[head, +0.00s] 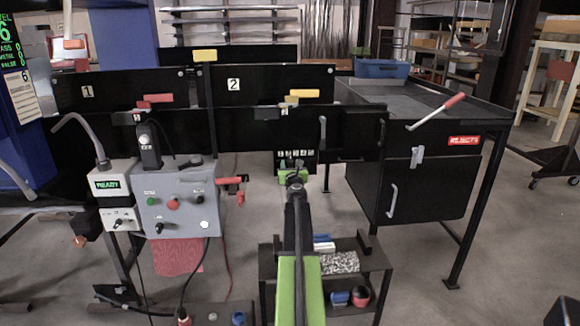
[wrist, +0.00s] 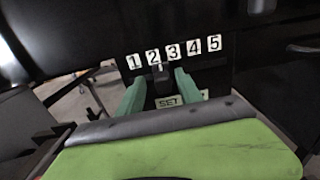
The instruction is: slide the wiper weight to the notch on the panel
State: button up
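A small dark block, which looks like the wiper weight (wrist: 161,74), sits just below the number 2 of a numbered row on a black panel (wrist: 245,60) in the wrist view. My gripper (wrist: 160,84) has its two green fingers apart on either side of this block, with a gap showing. A white SET label (wrist: 168,101) shows low between the fingers. In the head view my gripper (head: 294,174) is in front of the number strip (head: 297,154), and it hides the block. I cannot make out a separate notch.
A grey control box (head: 178,220) stands to the left. A black reject cabinet (head: 425,185) with a red-handled lever (head: 440,110) is at the right. A low black shelf (head: 345,262) holding several small items is below my arm.

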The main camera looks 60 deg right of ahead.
jog(key=shift+w, duration=0.1)
jog(key=v, duration=1.7)
jog(key=shift+a, duration=0.25)
jog(key=x, duration=1.1)
jog(key=r+p+x, duration=0.1)
jog(key=x, duration=0.5)
jog(key=shift+s+d, duration=0.3)
jog(key=shift+d, duration=0.2)
